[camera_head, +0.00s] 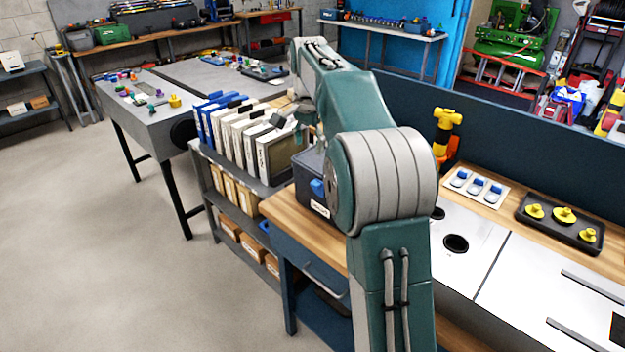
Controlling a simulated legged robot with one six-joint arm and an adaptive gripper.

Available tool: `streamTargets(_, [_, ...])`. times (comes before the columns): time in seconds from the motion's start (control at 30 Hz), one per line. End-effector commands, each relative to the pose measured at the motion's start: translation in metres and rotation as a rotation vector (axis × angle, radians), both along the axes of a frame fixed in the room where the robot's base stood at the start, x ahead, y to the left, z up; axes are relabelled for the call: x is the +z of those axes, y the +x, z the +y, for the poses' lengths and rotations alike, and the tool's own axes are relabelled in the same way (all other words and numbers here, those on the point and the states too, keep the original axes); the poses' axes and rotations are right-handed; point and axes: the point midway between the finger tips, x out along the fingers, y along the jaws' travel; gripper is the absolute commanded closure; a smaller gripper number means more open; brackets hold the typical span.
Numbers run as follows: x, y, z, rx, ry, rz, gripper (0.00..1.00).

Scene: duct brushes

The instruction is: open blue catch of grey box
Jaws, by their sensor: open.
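The grey box (312,207) stands on the wooden bench top in the middle of the camera_head view. Its right side is hidden behind my arm. Its blue catch (317,187) shows on the front face, above a white label (320,208). My gripper (299,132) is small and partly hidden by my arm, above and a little left of the box. It is open and apart from the catch. I cannot make out its fingertips clearly, nor whether the catch is latched.
Upright blue, white and grey files (237,132) stand on a shelf just left of the box. To the right are blue switches (477,187), a black tray (562,217) with yellow knobs, and a yellow-handled tool (446,128). The floor (120,270) at left is clear.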

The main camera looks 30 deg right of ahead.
Motion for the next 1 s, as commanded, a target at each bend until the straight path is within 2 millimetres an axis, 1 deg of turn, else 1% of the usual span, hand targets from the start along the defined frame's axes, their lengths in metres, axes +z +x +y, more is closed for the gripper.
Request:
streamTargets(0.03, [-0.009,0.009,-0.009,-0.038,0.006,0.015,0.29])
streamTargets(0.1, [-0.017,0.018,-0.018,-0.084,0.011,0.032,0.29])
streamTargets(0.23, [-0.025,0.025,-0.026,-0.133,0.016,0.048,0.29])
streamTargets(0.37, [-0.032,0.026,-0.028,-0.143,0.018,0.052,0.29])
streamTargets(0.43, [-0.04,0.026,-0.028,-0.142,0.018,0.053,0.29])
streamTargets(0.8, [-0.107,0.026,-0.027,-0.14,0.018,0.053,0.29])
streamTargets(0.9, [-0.121,0.026,-0.027,-0.14,0.018,0.052,0.29])
streamTargets(1.0, [-0.13,0.026,-0.028,-0.14,0.018,0.051,0.29])
